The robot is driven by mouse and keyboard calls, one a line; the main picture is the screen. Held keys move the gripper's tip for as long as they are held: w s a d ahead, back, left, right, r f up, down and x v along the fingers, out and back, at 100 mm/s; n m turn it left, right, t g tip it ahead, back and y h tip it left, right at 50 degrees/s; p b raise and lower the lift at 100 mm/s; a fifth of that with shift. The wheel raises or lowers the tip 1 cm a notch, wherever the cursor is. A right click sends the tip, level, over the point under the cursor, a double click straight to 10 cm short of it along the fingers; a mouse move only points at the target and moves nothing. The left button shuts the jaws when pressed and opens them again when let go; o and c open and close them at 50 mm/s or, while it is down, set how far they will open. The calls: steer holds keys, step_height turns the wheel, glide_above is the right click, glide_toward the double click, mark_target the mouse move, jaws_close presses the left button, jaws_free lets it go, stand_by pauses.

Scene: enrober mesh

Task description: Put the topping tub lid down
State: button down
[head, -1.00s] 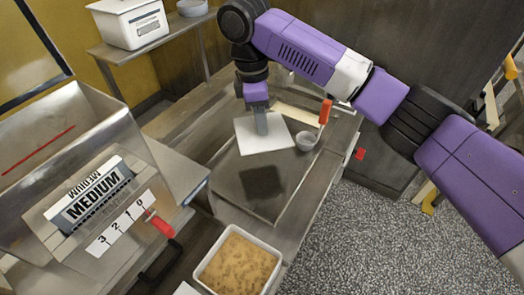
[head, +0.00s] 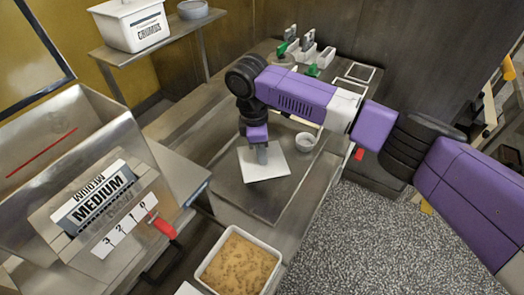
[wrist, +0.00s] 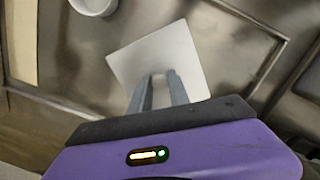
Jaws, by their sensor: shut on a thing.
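The topping tub lid (head: 281,168) is a white, flat square over the sunken metal tray top (head: 240,195). It lies flat, on or very close to the metal; I cannot tell whether it touches. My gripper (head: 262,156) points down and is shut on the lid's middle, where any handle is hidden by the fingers. In the wrist view the lid (wrist: 178,52) spreads beyond my fingertips (wrist: 160,80). An open white tub (head: 205,268) full of brown crumbly topping stands at the front.
A small grey bowl (head: 305,142) stands just behind the lid, to its right. A hopper labelled MEDIUM (head: 95,205) with a red-handled lever (head: 162,228) is at left. A white crumbs bin (head: 130,25) sits on a shelf. Bare metal lies in front of the lid.

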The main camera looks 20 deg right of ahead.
mark_target(257, 160)
steer(key=shift+f, duration=0.1)
steer(key=c, duration=1.2)
jaws_free()
steer(key=shift+c, duration=0.2)
step_height(257, 160, up, 12)
steer(key=a+b, duration=0.1)
steer(key=shift+w+a, duration=0.15)
steer(key=shift+w, duration=0.1)
